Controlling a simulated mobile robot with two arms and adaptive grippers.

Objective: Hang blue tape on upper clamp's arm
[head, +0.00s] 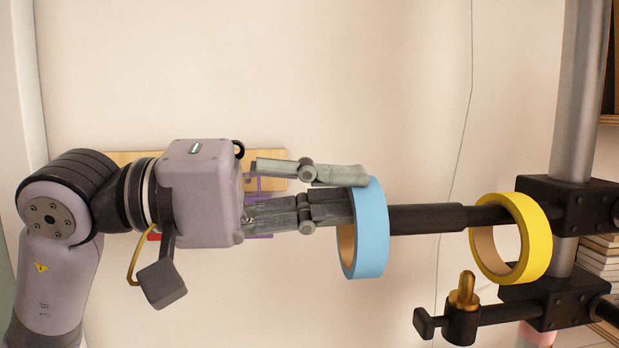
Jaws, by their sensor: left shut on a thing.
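The blue tape (372,235) is a ring held upright, its tan inner wall partly showing at the left. My left gripper (345,192) is shut on the blue tape at its upper rim, one finger over the top and the other lower, at the opening. The upper clamp's arm (428,219) is a black rod running left from the upper clamp (590,205). Its left end is hidden at the blue tape, so I cannot tell whether it passes inside the ring. My right gripper is not in view.
A yellow tape (532,240) hangs around the upper arm near the clamp. Below it, a lower clamp (535,305) carries a shorter arm with a brass-topped knob (463,292). A grey vertical pole (580,90) stands at the right. A wooden board (210,158) is behind my gripper.

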